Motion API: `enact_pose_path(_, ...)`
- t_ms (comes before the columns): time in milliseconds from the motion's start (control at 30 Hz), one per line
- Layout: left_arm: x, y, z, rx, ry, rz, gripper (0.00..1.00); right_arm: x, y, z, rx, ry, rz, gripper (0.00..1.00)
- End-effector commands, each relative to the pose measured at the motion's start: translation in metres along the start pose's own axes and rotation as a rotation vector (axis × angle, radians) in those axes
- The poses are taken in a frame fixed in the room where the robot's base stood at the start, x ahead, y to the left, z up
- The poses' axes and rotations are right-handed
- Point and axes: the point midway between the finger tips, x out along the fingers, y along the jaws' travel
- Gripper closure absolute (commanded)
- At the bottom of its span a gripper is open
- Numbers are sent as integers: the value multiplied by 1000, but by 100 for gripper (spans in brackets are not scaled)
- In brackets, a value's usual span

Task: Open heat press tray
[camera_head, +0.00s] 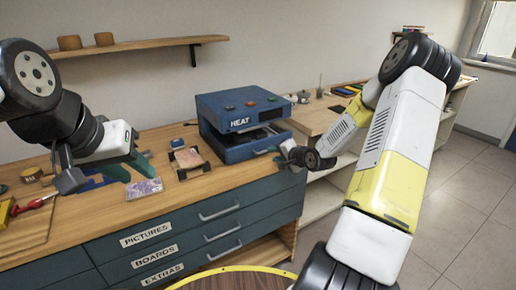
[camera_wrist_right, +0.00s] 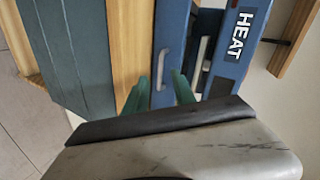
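The blue heat press (camera_head: 228,113), marked HEAT, stands on the wooden counter; its label side also shows in the right wrist view (camera_wrist_right: 232,60). Its blue tray front (camera_wrist_right: 172,35) carries a grey handle (camera_wrist_right: 162,70). The tray appears close to the body, and I cannot tell exactly how far in it sits. My right gripper (camera_head: 278,155) is at the press's front right. In the right wrist view its green fingers (camera_wrist_right: 171,82) are apart, with the handle just at their tips; contact is unclear. My left gripper (camera_head: 130,168) is open and empty above the counter at left.
A patterned picture (camera_head: 144,188) lies on the counter below my left gripper. A small wooden frame (camera_head: 187,160) and a blue block (camera_head: 177,143) are left of the press. Drawers (camera_head: 190,235) with handles are below. A wall shelf (camera_head: 135,45) hangs behind.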

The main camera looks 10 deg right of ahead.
Motion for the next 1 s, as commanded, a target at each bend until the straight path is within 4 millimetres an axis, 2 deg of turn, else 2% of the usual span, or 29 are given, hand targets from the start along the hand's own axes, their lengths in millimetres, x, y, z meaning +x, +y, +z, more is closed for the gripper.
enact_pose_path(33, 0, 0, 0, 0, 0, 0, 64, 7, 11, -2, 81, 7, -49, 69)
enact_pose_path(100, 0, 0, 0, 0, 0, 0, 64, 11, 17, -5, 166, 17, -114, 69)
enact_pose_path(300, 0, 0, 0, 0, 0, 0, 64, 16, 23, -10, 297, 34, -218, 69)
enact_pose_path(467, 0, 0, 0, 0, 0, 0, 64, 32, 19, -12, 309, 34, -232, 69)
enact_pose_path(800, 0, 0, 0, 0, 0, 0, 64, 82, 9, -15, 306, 35, -227, 69)
enact_pose_path(1000, 0, 0, 0, 0, 0, 0, 64, 91, 7, -16, 306, 36, -226, 69)
